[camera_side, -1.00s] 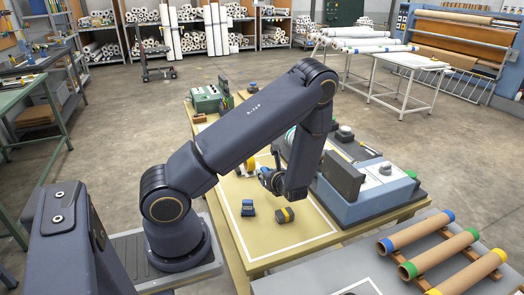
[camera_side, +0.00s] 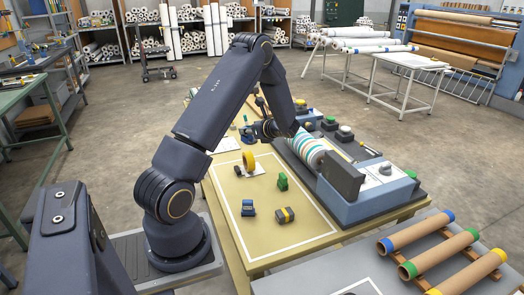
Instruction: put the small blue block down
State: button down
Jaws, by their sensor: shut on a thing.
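My gripper (camera_side: 250,132) is over the far part of the table, beyond the yellow roll, with its fingers pointing left. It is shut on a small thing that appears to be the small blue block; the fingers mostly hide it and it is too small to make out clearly. I cannot tell whether it touches the surface below. Another blue block (camera_side: 248,208) with dark parts sits on the yellow mat (camera_side: 265,238), at its near left, apart from my gripper.
A black-and-yellow block (camera_side: 285,215), a green block (camera_side: 282,182) and a yellow roll (camera_side: 248,161) stand on the mat. The press with its striped roller (camera_side: 305,149) and grey-blue housing (camera_side: 365,205) lies to the right. The near part of the mat is clear.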

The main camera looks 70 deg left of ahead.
jog(key=shift+x, duration=1)
jog(key=w+a+f, duration=0.8)
jog(key=a, duration=0.1)
jog(key=shift+w+f, duration=0.25)
jog(key=shift+f, duration=0.05)
jog(key=shift+w+a+f, duration=0.1)
jog(key=shift+a+f, duration=0.05)
jog(key=shift+f, duration=1.75)
jog(key=c, duration=0.9)
grip_release()
jog(key=shift+w, duration=0.1)
